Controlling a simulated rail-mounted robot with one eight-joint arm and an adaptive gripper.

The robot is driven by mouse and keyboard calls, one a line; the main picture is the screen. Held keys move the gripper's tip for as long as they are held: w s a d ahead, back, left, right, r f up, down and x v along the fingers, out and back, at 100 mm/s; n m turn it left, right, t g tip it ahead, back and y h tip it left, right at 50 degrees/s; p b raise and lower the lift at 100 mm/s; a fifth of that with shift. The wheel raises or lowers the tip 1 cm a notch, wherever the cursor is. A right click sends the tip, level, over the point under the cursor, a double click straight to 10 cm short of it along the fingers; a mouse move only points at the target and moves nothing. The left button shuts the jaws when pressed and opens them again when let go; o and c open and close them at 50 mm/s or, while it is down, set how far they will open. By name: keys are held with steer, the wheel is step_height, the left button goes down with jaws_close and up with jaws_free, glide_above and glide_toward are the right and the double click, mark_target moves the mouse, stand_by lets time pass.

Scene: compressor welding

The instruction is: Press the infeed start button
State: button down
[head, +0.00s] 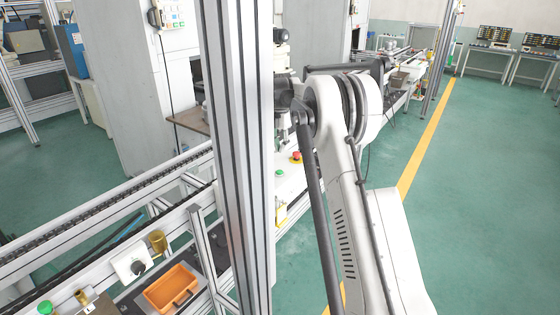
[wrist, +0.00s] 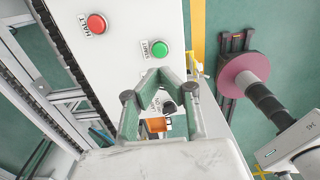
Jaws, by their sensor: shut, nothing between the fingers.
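A green button (wrist: 158,48) with a small label sits on a pale panel (wrist: 128,15) in the wrist view. A red button (wrist: 96,24) with its own label is to its left. I cannot tell the gap to the panel. In the head view a green button (head: 279,172) and a red button (head: 296,157) show beside my arm. My gripper is mostly hidden there behind the arm and the upright profile.
An aluminium upright (head: 235,150) stands close left of my arm. A conveyor rail (head: 110,205), an orange bin (head: 172,290) and a box with a dark knob (head: 131,263) lie at the lower left. Open green floor (head: 480,200) is to the right.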

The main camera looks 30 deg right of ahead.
steer(key=shift+r, duration=1.7)
steer(key=s+a+r+m+t+b, duration=0.1)
steer(key=s+a+r+m, duration=0.3)
steer(key=s, duration=0.4)
steer(key=s+a+r+m+t+b, duration=0.1)
steer(key=s+a+r+m+b, duration=0.1)
steer(key=s+r+m, duration=0.5)
steer(key=s+a+r+m+t+b, duration=0.1)
steer(key=s+a+m, duration=0.3)
steer(key=s, duration=0.6)
steer(key=s+a+f+m+t, duration=0.1)
steer(key=s+a+f+m, duration=0.1)
steer(key=s+a+f, duration=0.2)
steer(key=s+a+f+m+t+b, duration=0.1)
steer(key=s+a+f+m, duration=0.2)
steer(key=s, duration=0.8)
steer(key=s+a+f+m+t, duration=0.2)
steer(key=s+a+f+m, duration=0.1)
steer(key=s+a+f, duration=0.2)
steer(key=shift+s+a+f, duration=0.15)
steer(key=shift+s+a, duration=0.95)
steer(key=shift+s, duration=0.4)
